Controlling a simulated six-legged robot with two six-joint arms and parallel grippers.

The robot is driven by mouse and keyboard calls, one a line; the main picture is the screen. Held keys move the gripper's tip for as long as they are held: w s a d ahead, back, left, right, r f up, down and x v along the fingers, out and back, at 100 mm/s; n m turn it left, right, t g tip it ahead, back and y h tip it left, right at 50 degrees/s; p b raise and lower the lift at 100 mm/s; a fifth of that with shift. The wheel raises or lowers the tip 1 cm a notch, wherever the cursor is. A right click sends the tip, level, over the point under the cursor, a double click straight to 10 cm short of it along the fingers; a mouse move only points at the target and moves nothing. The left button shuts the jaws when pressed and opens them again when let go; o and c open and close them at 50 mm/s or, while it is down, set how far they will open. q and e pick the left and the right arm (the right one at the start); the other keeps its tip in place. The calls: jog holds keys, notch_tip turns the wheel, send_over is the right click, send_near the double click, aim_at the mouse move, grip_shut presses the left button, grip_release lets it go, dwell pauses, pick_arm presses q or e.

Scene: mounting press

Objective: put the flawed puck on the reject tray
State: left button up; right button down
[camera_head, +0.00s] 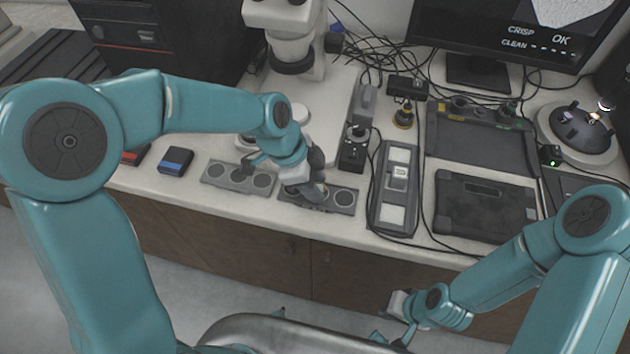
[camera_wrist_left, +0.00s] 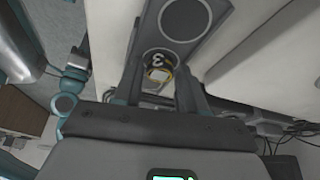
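A puck (camera_wrist_left: 158,66) with a dark top, a white "3" and a yellow edge sits at a round recess of a grey tray (camera_wrist_left: 206,30) in the left wrist view. My left gripper (camera_wrist_left: 160,76) is over it, fingers apart on either side, with small gaps showing. In the head view my left gripper (camera_head: 314,192) hides the puck above the right grey tray (camera_head: 352,206). A second grey tray (camera_head: 222,180) with round recesses lies to its left. No label shows which tray is the reject one. My right gripper (camera_head: 392,336) is open and empty, below the bench edge.
A blue box (camera_head: 175,161) and a red box (camera_head: 134,155) lie left of the trays. A microscope (camera_head: 290,40) stands behind. A grey device (camera_head: 394,190), dark tablet (camera_head: 484,206) and cables crowd the right. The monitor (camera_head: 530,30) reads "CRISP", "CLEAN", "OK".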

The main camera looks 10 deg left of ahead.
pick_arm(q)
jog(key=shift+a+r, duration=0.15)
jog(key=shift+r, duration=0.35)
jog(key=v, duration=1.1)
jog(key=shift+r+p, duration=0.15)
jog(key=shift+p, duration=0.2)
jog(key=shift+s, duration=0.25)
